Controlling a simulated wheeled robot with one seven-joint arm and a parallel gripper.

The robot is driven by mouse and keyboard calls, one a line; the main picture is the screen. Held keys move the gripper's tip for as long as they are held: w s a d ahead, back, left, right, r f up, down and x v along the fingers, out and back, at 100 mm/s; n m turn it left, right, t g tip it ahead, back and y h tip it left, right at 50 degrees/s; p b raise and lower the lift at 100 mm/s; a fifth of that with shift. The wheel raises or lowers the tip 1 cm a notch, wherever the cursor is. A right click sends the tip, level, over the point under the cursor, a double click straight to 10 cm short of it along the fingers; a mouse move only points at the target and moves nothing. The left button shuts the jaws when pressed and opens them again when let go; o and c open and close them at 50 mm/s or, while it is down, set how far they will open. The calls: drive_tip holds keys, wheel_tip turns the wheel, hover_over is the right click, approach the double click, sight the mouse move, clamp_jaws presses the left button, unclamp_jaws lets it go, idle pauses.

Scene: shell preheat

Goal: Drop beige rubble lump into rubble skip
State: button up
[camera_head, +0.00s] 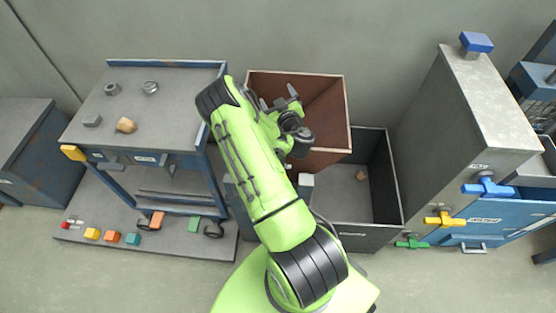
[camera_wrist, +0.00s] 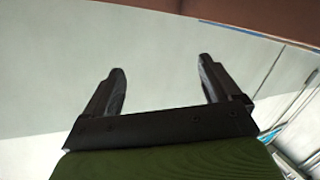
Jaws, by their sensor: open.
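A beige-tan lump (camera_head: 126,125) lies on the grey top of the blue workbench at left. A smaller brownish lump (camera_head: 361,175) lies on the floor of the open grey bin (camera_head: 393,178). A rust-brown open bin (camera_head: 333,100) stands behind the grey one. I cannot tell from the labels which bin is the rubble skip. My gripper (camera_head: 280,98) is over the rust-brown bin, fingers apart. In the wrist view my gripper (camera_wrist: 162,72) is open with nothing between the fingers. My arm hides part of the rust-brown bin and the grey bin's left side.
Metal nuts (camera_head: 112,89) and a small grey block (camera_head: 92,121) are also on the workbench (camera_head: 180,100). Coloured blocks (camera_head: 112,237) lie on its lower shelf. A tall grey cabinet (camera_head: 470,110) with coloured handles and an open blue drawer (camera_head: 520,212) stands at right.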

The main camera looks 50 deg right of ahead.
wheel_tip(320, 180, up, 7)
drive_tip(key=p, duration=0.4)
wheel_tip(320, 180, up, 9)
drive_tip(key=d+m+g+h+p, duration=0.1)
drive_tip(key=d+m+g+h, duration=0.1)
drive_tip(key=m+g+h, duration=0.3)
drive_tip(key=s+a+r+m+g+y+p, duration=0.1)
drive_tip(key=s+a+r+m+y, duration=0.1)
drive_tip(key=s+a+r+m, duration=0.25)
drive_tip(key=s+a+r+n+y+p, duration=0.1)
drive_tip(key=s+a+r+n+y, duration=0.2)
drive_tip(key=a, duration=0.7)
drive_tip(key=s+a+r+n+y+p, duration=0.1)
drive_tip(key=a+r+y, duration=0.3)
drive_tip(key=a, duration=0.5)
drive_tip(key=s+a+r+n+g+y, duration=0.1)
drive_tip(key=s+a+n+y, duration=0.1)
drive_tip(key=s+a, duration=0.4)
drive_tip(key=s+a+r+n+g+y+p, duration=0.1)
drive_tip(key=s+a+n+y, duration=0.1)
drive_tip(key=s+a+n, duration=0.3)
drive_tip(key=s+a, duration=0.2)
drive_tip(key=s, duration=0.1)
drive_tip(key=shift+s+r+g, duration=0.15)
drive_tip(key=shift+r+g, duration=0.1)
drive_tip(key=shift+g, duration=0.05)
